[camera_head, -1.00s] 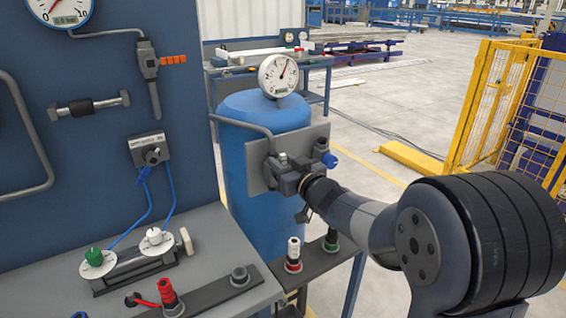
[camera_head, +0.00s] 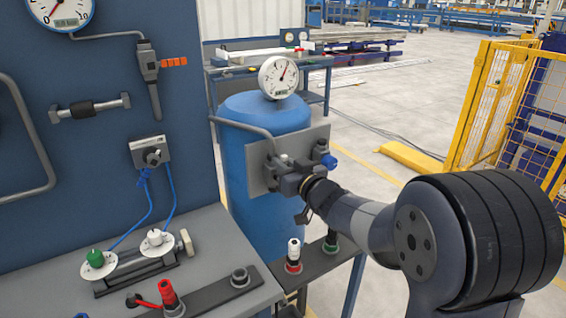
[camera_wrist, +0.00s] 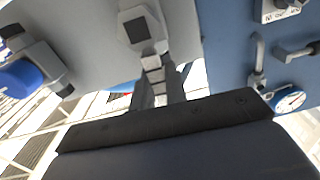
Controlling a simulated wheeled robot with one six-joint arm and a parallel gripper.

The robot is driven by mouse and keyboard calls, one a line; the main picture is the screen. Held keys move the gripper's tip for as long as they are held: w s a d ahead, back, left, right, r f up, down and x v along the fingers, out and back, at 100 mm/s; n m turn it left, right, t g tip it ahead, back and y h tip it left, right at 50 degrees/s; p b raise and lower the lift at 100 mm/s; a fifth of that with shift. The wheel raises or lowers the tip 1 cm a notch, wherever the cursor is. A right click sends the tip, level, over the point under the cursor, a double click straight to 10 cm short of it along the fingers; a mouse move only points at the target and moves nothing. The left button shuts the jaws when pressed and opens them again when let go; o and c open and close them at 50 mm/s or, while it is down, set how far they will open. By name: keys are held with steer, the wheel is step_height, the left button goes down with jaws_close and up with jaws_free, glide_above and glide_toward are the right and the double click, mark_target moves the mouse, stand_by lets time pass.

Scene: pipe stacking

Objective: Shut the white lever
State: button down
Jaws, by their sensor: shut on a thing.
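The white lever (camera_head: 283,158) shows only as a small pale end on the grey plate in front of the blue tank. Most of it is hidden behind my gripper. My gripper (camera_head: 292,184) is at that plate, shut, and appears to hold the lever. In the wrist view my gripper's fingers (camera_wrist: 155,78) are close together below a pale grey fitting (camera_wrist: 143,28) with a dark square face. The exact grip and the lever's angle cannot be made out.
A blue handle (camera_head: 330,161) sits on the plate just right of my gripper, and shows large in the wrist view (camera_wrist: 20,78). A gauge (camera_head: 279,77) stands above the tank (camera_head: 255,215). The bench (camera_head: 215,235) is at left; a yellow cage (camera_head: 490,100) is at right.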

steer(key=w+d+f+m+p, duration=0.1)
steer(key=m+p, duration=0.3)
steer(key=m, duration=0.4)
steer(key=w+d+f+m+p, duration=0.2)
steer(key=d+f+m+p, duration=0.1)
steer(key=m, duration=0.6)
steer(key=shift+d+f+p, duration=0.2)
steer(key=shift+f+p, duration=0.55)
steer(key=shift+p, duration=0.55)
steer(key=shift+f+m, duration=0.1)
steer(key=shift+m, duration=0.2)
steer(key=c, duration=1.4)
jaws_free()
steer(key=shift+c, duration=0.2)
steer(key=b+v, duration=0.1)
steer(key=v, duration=1)
steer(key=shift+b, duration=0.35)
steer(key=shift+w, duration=0.15)
